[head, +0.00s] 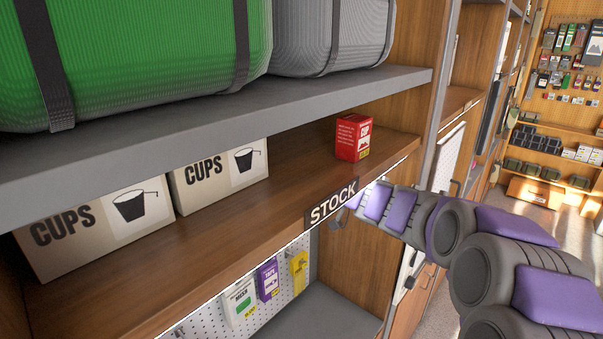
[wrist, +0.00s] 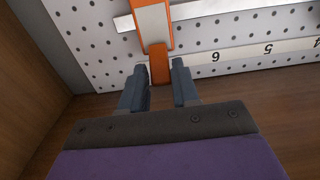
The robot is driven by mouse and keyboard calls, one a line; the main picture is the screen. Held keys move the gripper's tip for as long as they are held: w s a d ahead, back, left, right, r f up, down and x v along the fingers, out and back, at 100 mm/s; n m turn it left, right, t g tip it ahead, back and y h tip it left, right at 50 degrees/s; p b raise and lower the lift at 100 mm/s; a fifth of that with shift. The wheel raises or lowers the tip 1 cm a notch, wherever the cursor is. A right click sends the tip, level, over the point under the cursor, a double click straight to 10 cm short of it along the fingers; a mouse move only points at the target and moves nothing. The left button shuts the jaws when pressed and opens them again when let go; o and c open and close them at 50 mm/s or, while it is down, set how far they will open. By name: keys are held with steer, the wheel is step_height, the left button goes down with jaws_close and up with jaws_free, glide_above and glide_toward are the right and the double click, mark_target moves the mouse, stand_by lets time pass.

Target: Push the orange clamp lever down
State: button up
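The orange clamp lever (wrist: 159,66) shows in the wrist view at top centre, in front of a white perforated panel. An orange strip with a pale inset (wrist: 152,22) continues above it, crossing a white rail. My gripper (wrist: 159,66) is open, its two dark fingers apart on either side of the lever's lower end. Narrow gaps seem to show beside the lever; I cannot tell if either finger touches it. In the head view the lever is out of sight, and my purple and grey arm reaches in below the STOCK shelf from the right.
A numbered white strip (wrist: 250,54) crosses the panel. A wooden surface lies around my gripper. In the head view, the STOCK shelf (head: 300,192) holds two CUPS boxes (head: 95,225) and a red box (head: 353,138). Packets, including a yellow one (head: 299,272), hang below it.

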jaws_close()
steer(key=shift+f, duration=0.1)
